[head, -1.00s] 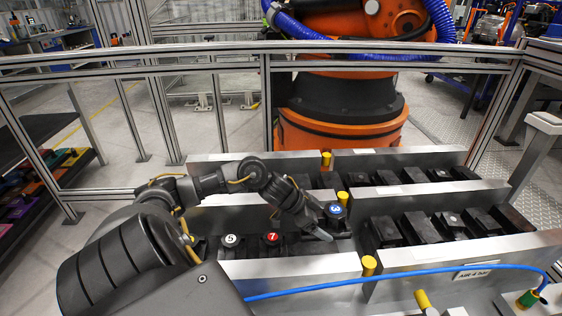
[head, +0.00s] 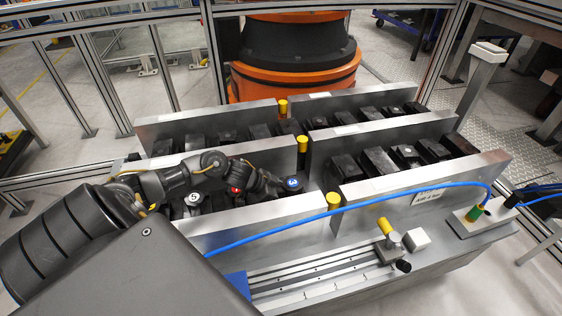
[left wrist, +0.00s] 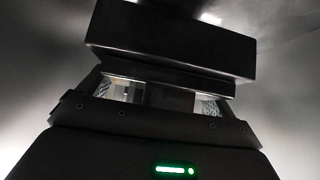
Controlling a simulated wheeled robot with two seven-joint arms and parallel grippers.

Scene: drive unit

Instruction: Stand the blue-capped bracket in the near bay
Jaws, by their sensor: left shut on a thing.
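The blue-capped bracket (head: 293,184) is dark, with a round blue cap on top. In the head view it is at the right end of the near left bay, behind the front metal wall (head: 265,222). My left gripper (head: 278,188) is at its left side and shut on it. In the left wrist view a dark block (left wrist: 170,45) fills the space beyond the fingers (left wrist: 165,98); no cap shows there. The front wall hides the bracket's foot, so I cannot tell whether it touches the floor. My right gripper is not in view.
A red-capped piece (head: 235,189) and a white-capped piece (head: 194,199) stand left of the bracket. Yellow-topped posts (head: 333,201) mark the wall ends. Dark blocks (head: 378,160) fill the right bay. A blue hose (head: 390,195) crosses in front.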

